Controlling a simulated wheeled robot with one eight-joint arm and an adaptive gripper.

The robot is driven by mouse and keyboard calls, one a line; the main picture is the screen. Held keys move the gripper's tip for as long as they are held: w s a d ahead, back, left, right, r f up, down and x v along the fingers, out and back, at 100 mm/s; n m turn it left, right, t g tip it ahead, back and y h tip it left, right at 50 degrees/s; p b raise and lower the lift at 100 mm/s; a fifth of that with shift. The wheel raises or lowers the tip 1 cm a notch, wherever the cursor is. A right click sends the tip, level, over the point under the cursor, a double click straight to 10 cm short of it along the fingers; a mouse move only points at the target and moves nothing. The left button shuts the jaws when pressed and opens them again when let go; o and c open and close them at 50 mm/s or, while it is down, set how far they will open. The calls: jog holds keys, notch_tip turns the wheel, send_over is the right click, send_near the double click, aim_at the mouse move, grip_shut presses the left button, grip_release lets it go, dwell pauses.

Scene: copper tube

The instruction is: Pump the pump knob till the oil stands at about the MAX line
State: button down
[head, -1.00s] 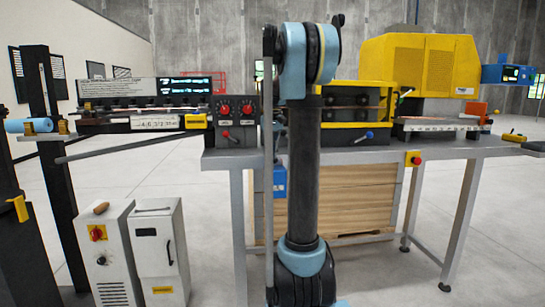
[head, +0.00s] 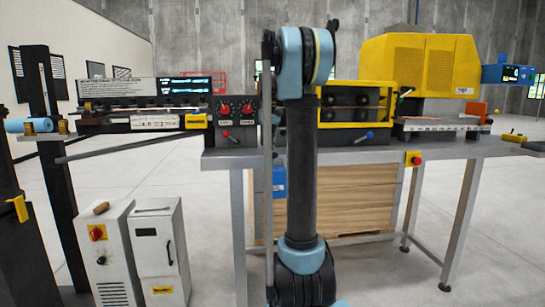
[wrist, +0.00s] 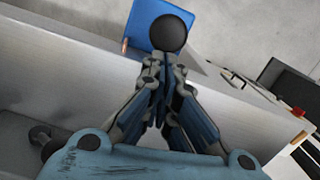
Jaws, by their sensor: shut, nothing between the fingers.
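The black round pump knob (wrist: 168,32) shows in the wrist view, in front of a blue box (wrist: 160,14). My gripper (wrist: 164,68) has its fingers closed together and empty. Its tips lie just below the knob in the picture and appear very close to it; I cannot tell whether they touch. The blue box also shows in the head view (head: 279,181), under the bench beside my arm. My gripper and the knob do not show in the head view. The oil level and the MAX line cannot be made out in either view.
A grey bench (head: 380,152) with yellow-framed machinery (head: 355,98) stands behind my arm. A wooden drawer unit (head: 345,200) is under it. Two white cabinets (head: 157,235) stand at the lower left. A grey beam (wrist: 70,80) runs close beside my gripper in the wrist view.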

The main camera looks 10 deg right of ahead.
aim_at(273, 155)
notch_tip(273, 155, up, 10)
jog(key=w, duration=0.1)
jog(key=shift+r, duration=0.2)
jog(key=shift+f, duration=0.1)
dwell(1.2)
jog(key=s+f, duration=0.2)
jog(key=s, duration=0.1)
jog(key=shift+s+f, duration=0.25)
jog(key=shift+f, duration=0.15)
jog(key=shift+d, duration=0.1)
jog(key=shift+s+f, duration=0.2)
jog(key=shift+f, duration=1.55)
jog(key=shift+s+f, duration=0.15)
jog(key=shift+f, duration=1.6)
jog(key=shift+f, duration=0.1)
